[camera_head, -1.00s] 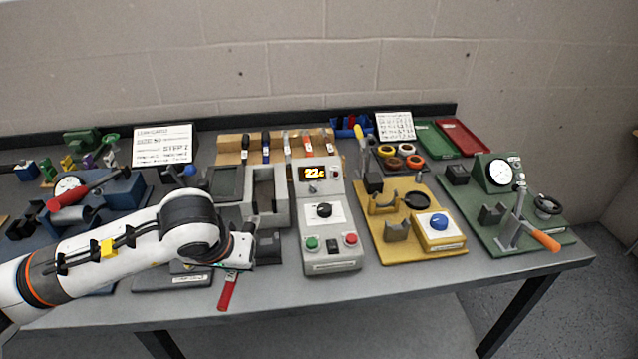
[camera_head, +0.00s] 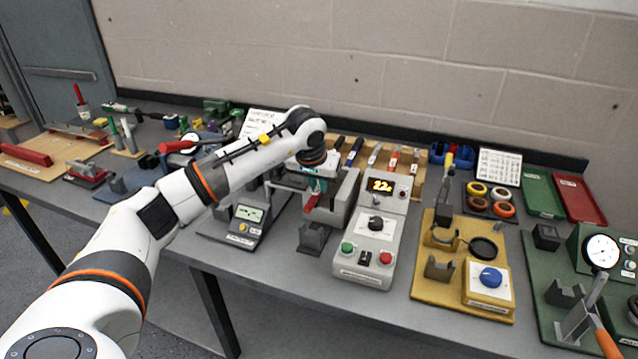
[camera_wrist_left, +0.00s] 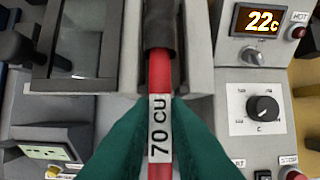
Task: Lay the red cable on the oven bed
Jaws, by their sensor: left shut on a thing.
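My left gripper (camera_head: 312,186) is shut on the red cable (camera_head: 310,204), just over the grey oven (camera_head: 345,196). My right gripper is in neither view.
The control box (camera_head: 372,228) reads 22c and stands right of the oven. A grey block (camera_head: 313,237) stands in front. The yellow fixture (camera_head: 440,280) is farther right. Cable tools stand in the wooden rack (camera_head: 420,165) behind.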

